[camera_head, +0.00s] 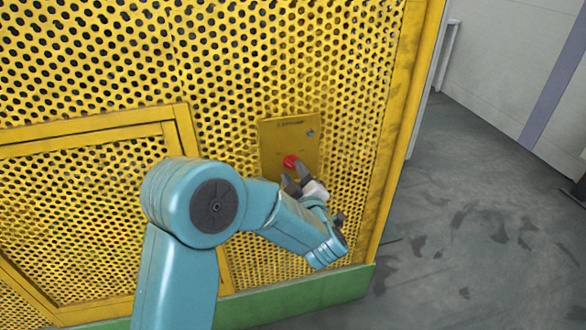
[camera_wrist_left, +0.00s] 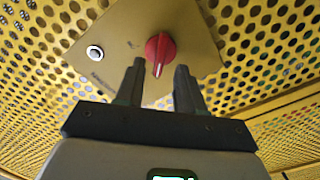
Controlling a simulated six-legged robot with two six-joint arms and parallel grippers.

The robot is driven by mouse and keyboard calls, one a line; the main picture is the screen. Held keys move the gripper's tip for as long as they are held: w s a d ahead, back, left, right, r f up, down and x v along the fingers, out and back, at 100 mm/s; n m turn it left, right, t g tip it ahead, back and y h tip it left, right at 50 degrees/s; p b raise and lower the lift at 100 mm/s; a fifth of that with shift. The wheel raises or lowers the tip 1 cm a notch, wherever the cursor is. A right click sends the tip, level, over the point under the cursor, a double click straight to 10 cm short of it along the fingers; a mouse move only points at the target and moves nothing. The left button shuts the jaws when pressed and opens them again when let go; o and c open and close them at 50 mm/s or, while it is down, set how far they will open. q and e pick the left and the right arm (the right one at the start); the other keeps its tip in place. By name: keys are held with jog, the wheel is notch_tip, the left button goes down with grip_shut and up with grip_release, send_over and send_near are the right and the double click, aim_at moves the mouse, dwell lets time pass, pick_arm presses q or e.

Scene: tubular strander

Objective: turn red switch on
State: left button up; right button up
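The red switch (camera_head: 290,161) is a rotary knob on a yellow plate (camera_head: 275,135) fixed to the perforated yellow panel. In the left wrist view the red knob (camera_wrist_left: 160,50) has a pale pointer line and sits just beyond and between my fingertips. My left gripper (camera_head: 296,178) is open, its two dark fingers pointing at the knob from just below it. In the left wrist view the gripper (camera_wrist_left: 160,80) shows a gap between the fingers with nothing held. Whether a finger touches the knob cannot be told. My right gripper is not in view.
A small round silver fitting (camera_head: 310,132) sits on the plate at upper right of the knob. The perforated yellow panel (camera_head: 350,100) surrounds the plate, with a framed door (camera_head: 90,130) at left. Grey floor (camera_head: 480,230) is open at right.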

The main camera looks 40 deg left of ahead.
aim_at(292, 164)
pick_arm(q)
jog(key=shift+x, duration=1.15)
jog(key=shift+d, duration=0.1)
jog(key=shift+c, duration=0.3)
grip_shut()
